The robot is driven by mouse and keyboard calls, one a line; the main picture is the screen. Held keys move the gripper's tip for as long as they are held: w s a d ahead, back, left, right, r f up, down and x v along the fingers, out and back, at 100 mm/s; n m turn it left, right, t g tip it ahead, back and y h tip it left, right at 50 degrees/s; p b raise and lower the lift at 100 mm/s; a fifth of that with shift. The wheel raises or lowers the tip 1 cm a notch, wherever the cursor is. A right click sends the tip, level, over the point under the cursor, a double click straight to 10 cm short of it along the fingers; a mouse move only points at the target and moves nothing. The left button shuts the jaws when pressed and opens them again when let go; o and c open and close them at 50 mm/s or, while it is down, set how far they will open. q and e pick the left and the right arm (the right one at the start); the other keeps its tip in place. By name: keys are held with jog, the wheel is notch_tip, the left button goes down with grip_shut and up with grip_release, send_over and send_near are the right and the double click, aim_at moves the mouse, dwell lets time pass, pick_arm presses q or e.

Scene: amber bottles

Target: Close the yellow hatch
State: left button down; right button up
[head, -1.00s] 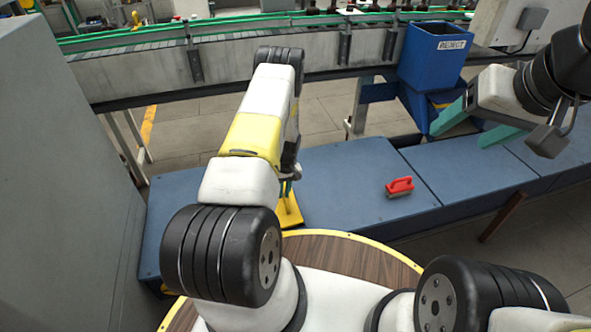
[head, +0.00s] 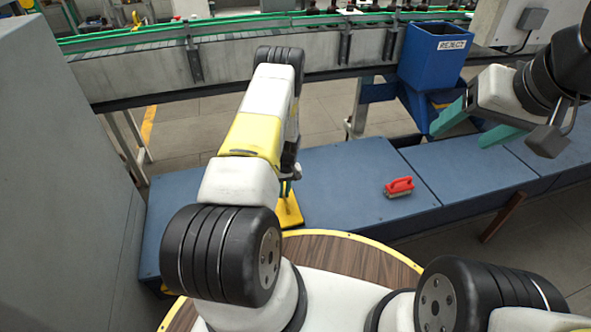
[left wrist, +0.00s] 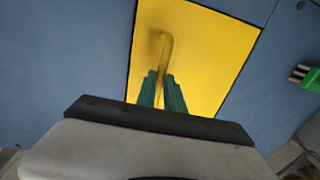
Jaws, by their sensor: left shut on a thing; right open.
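The yellow hatch (head: 289,211) shows in part in the head view, behind my left arm and set in the blue deck. In the left wrist view, the yellow hatch (left wrist: 205,55) is a flat panel with a dark line around its edges. Its upright yellow handle (left wrist: 164,50) stands between the green fingers of my left gripper (left wrist: 163,84), which is shut on it. The head view mostly hides this gripper behind the arm. I cannot tell whether the panel lies fully flush. My right gripper (head: 482,125) is open and empty, above the deck at the right.
A blue REJECT bin (head: 434,58) stands behind, by the conveyor (head: 240,55). A grey cabinet wall (head: 60,170) is close on the left. A green object (left wrist: 308,78) shows at the wrist view's right edge.

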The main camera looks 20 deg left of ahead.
pick_arm(q)
jog(key=shift+a, duration=0.1)
jog(key=shift+w+d+f, duration=0.1)
jog(key=shift+d+f, duration=0.1)
jog(key=shift+f, duration=0.4)
jog(key=shift+w+d+f, duration=0.1)
jog(key=shift+d+f, duration=0.1)
jog(key=shift+f, duration=0.4)
jog(key=c, duration=1.5)
grip_release()
jog(key=shift+d, duration=0.1)
jog(key=shift+o, duration=0.2)
jog(key=shift+r, duration=0.1)
notch_tip(320, 180, up, 8)
jog(key=shift+w+d+f, duration=0.2)
jog(key=shift+d, duration=0.05)
